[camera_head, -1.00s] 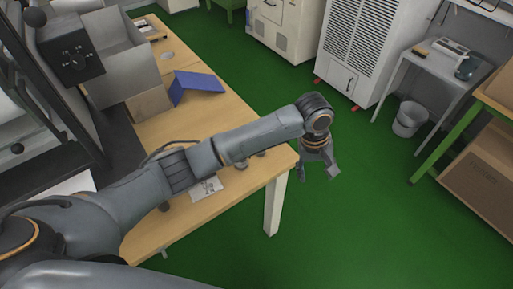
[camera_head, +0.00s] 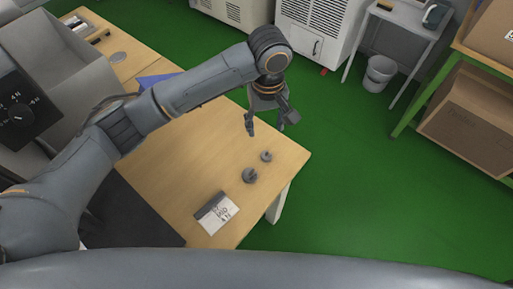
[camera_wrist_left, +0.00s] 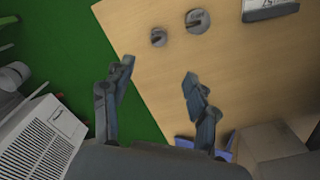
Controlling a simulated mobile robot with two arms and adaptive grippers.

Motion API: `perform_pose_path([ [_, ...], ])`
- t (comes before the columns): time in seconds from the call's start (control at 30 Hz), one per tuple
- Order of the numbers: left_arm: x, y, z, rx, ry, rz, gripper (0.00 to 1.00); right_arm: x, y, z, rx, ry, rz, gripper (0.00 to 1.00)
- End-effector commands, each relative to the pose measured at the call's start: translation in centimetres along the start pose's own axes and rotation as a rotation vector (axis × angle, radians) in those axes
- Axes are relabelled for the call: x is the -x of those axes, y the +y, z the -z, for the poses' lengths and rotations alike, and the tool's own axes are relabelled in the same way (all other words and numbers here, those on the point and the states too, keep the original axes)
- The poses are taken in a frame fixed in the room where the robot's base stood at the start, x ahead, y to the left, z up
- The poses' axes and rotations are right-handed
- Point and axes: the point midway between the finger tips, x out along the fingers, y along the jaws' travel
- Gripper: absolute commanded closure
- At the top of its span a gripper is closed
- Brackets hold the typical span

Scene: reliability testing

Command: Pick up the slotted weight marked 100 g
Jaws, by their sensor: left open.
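Two round grey slotted weights lie on the wooden table near its right edge. The smaller weight (camera_head: 266,156) is nearer my gripper; the larger weight (camera_head: 250,175) lies just in front of it. Both also show in the left wrist view, the smaller (camera_wrist_left: 158,37) left of the larger (camera_wrist_left: 198,20). Their markings are too small to read, so I cannot tell which is 100 g. My left gripper (camera_head: 270,124) is open and empty, above the table's far right edge, apart from both weights. Its spread fingers also show in the left wrist view (camera_wrist_left: 155,80).
A small box with black lettering (camera_head: 217,213) lies in front of the weights on the table (camera_head: 180,170). A blue object (camera_head: 158,80) lies behind my left arm. Green floor (camera_head: 370,190) is open to the right. A bin (camera_head: 379,73) and cardboard boxes (camera_head: 475,125) stand beyond.

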Motion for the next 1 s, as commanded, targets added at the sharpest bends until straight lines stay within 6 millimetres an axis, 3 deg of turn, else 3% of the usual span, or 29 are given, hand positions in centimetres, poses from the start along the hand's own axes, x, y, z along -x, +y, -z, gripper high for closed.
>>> perform_pose_path([
  [0.2,-4.5,-0.1,0.0,0.002,-0.003,0.004,0.42,0.2,2.3,-2.7,0.002,-0.037,-0.028,0.6],
  [0.33,-6.5,-0.1,0.0,0.002,-0.003,0.003,0.42,0.3,2.6,-3.7,0.002,-0.053,-0.031,0.6],
  [0.57,-8.1,0.0,0.0,0.0,-0.001,0.003,0.42,0.3,1.3,-2.2,-0.003,-0.032,-0.015,0.6],
  [0.7,-10.2,0.1,-0.1,0.001,-0.002,0.004,0.42,0.5,0.6,-1.3,-0.003,-0.017,-0.007,0.6],
  [0.83,-12.0,0.2,-0.1,0.002,-0.001,0.002,0.42,0.6,0.6,-1.2,-0.001,-0.016,-0.007,0.6],
  [1.0,-12.8,0.2,-0.1,0.001,0.0,0.0,0.42,0.6,0.9,-1.4,0.001,-0.019,-0.011,0.6],
])
